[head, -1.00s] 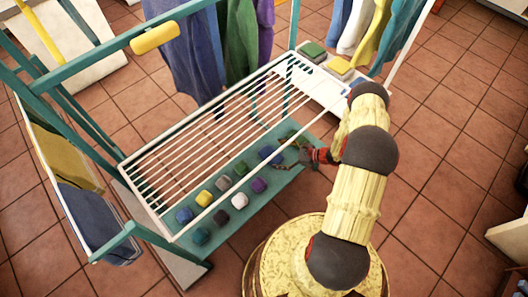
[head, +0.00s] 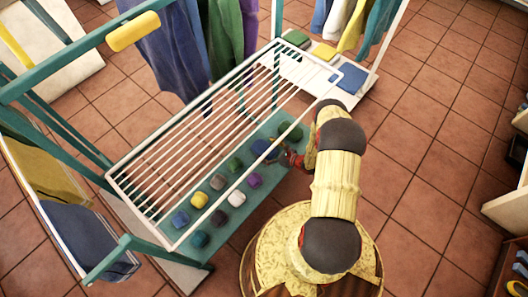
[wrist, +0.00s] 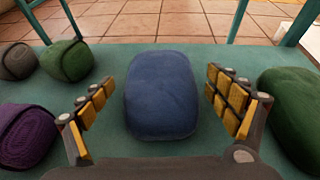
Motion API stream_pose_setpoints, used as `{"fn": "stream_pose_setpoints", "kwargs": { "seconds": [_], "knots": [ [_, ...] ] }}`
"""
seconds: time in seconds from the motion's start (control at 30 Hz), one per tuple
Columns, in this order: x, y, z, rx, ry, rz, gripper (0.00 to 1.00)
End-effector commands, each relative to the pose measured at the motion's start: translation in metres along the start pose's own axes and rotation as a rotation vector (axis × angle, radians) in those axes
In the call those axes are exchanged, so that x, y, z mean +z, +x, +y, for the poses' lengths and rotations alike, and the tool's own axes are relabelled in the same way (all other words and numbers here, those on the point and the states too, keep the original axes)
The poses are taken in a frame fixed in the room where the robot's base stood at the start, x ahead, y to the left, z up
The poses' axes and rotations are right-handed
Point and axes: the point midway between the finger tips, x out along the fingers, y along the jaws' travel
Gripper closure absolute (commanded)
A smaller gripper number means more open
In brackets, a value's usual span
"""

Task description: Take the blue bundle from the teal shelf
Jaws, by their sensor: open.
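The blue bundle (wrist: 161,95) lies on the teal shelf (wrist: 105,150), in the middle of the wrist view. My gripper (wrist: 160,100) is open, with one padded finger on each side of the bundle and a small gap on both sides. In the head view the blue bundle (head: 262,148) sits at the shelf's right part, under the white wire rack. My gripper (head: 284,158) reaches it from the right, low beside the shelf (head: 235,226). Its fingers are hard to make out there.
A purple bundle (wrist: 26,135) and a dark green one (wrist: 66,60) lie left of my gripper; a larger green bundle (wrist: 292,103) lies close on its right. The white wire rack (head: 190,140) spans above the shelf. Teal posts (wrist: 236,20) stand behind.

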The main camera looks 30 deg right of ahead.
Motion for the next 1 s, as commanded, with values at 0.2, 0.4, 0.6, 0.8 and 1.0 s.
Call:
{"fn": "stream_pose_setpoints", "kwargs": {
  "seconds": [0.2,0.4,0.6,0.8,1.0],
  "knots": [
    [0.0008,0.0141,-0.0007,0.0,-0.001,-0.001,0.11],
    [0.0016,0.0137,-0.0007,0.0,-0.001,-0.001,0.12],
    [0.0015,0.0136,-0.0006,0.0,-0.001,-0.001,0.23],
    [0.0015,0.0135,-0.0006,0.0,-0.001,-0.001,0.35],
    [0.0014,0.0135,-0.0005,0.0,-0.001,-0.001,0.46]
  ]
}}
